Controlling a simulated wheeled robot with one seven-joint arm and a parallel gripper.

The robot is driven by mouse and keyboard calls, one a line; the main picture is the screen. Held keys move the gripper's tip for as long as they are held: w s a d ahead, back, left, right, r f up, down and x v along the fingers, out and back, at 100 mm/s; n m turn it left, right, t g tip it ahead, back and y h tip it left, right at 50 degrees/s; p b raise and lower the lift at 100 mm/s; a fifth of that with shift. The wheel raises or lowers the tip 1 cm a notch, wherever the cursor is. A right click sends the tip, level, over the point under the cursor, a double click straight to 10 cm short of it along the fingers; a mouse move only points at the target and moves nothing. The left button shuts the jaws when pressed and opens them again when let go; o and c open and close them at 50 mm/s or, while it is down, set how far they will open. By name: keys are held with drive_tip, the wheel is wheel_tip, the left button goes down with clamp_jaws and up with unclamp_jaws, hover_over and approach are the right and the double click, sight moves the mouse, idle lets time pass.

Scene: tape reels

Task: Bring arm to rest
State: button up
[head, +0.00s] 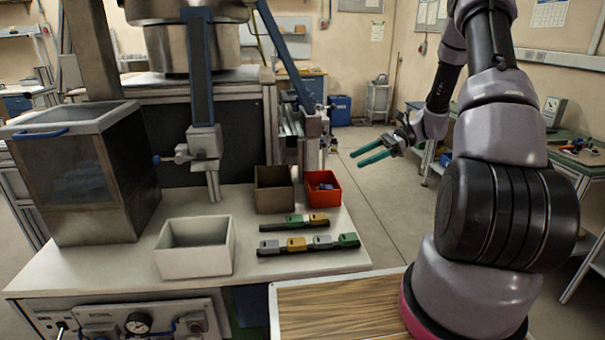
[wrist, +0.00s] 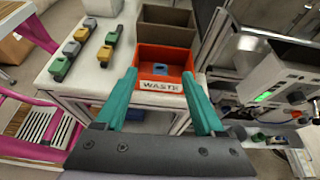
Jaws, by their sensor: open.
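My gripper (head: 373,152) is open and empty, held in the air to the right of the white table in the head view. Its two teal fingers also show in the wrist view (wrist: 160,106), spread apart, with the red bin (wrist: 161,82) seen between and beyond them. That bin bears the label WASTE and holds a blue piece (wrist: 160,70). In the head view the red bin (head: 323,198) stands at the table's right side, apart from my gripper. My arm (head: 497,120) rises at the right and bends over toward the gripper.
The white table (head: 120,262) carries a brown bin (head: 275,201), a white bin (head: 196,262) and two dark rails (head: 282,252) with grey, green and yellow pieces. A clear-sided hopper (head: 70,190) stands left. A bench (head: 575,150) stands far right. The floor around my gripper is clear.

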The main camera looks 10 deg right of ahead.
drive_tip(key=s+a+r+n+t+h, duration=0.2)
drive_tip(key=s+r+n+h, duration=0.3)
drive_tip(key=s+r, duration=0.7)
drive_tip(key=s+a+r+n+t+h, duration=0.2)
drive_tip(key=s+r+n+t+h, duration=0.3)
drive_tip(key=s+r+n, duration=0.3)
drive_tip(key=s+r+h, duration=0.1)
drive_tip(key=s+r, duration=0.3)
drive_tip(key=r, duration=0.3)
drive_tip(key=shift+a+r, duration=0.25)
idle(0.3)
